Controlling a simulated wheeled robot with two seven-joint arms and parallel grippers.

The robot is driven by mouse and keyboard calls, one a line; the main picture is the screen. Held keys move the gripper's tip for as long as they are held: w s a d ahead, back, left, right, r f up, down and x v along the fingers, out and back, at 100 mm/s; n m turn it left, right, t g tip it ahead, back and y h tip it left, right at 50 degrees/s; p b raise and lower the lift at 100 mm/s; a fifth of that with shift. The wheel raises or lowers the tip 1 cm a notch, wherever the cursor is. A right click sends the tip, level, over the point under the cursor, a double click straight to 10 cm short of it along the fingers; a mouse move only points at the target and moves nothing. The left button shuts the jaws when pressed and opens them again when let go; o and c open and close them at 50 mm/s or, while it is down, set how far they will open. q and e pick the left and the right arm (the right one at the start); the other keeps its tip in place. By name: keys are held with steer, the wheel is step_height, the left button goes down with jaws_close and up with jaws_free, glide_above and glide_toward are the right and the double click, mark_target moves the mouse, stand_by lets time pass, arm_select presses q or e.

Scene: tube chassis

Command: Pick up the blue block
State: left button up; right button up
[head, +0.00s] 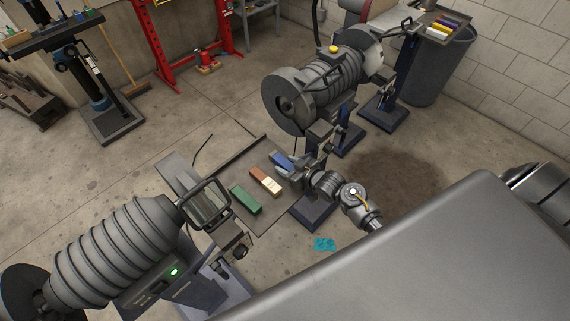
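The blue block (281,160) lies at the right end of a row of blocks near the middle of the head view. My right gripper (292,172) is at the block's lower right end, and its grey fingers overlap that end in the picture. I cannot tell whether the fingers are closed on the block or only beside it, nor whether the block touches the surface below. My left gripper is not in view.
A brown and cream block (265,181) and a green block (245,201) lie left of the blue one on a dark flat surface (265,217). A ribbed grey machine (315,85) stands behind; another (120,250) stands at lower left. A teal patch (324,244) lies on the floor.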

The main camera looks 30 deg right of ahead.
steer(key=c, duration=0.7)
steer(key=shift+c, duration=0.7)
steer(key=shift+w+r, duration=0.1)
steer(key=shift+r, duration=0.05)
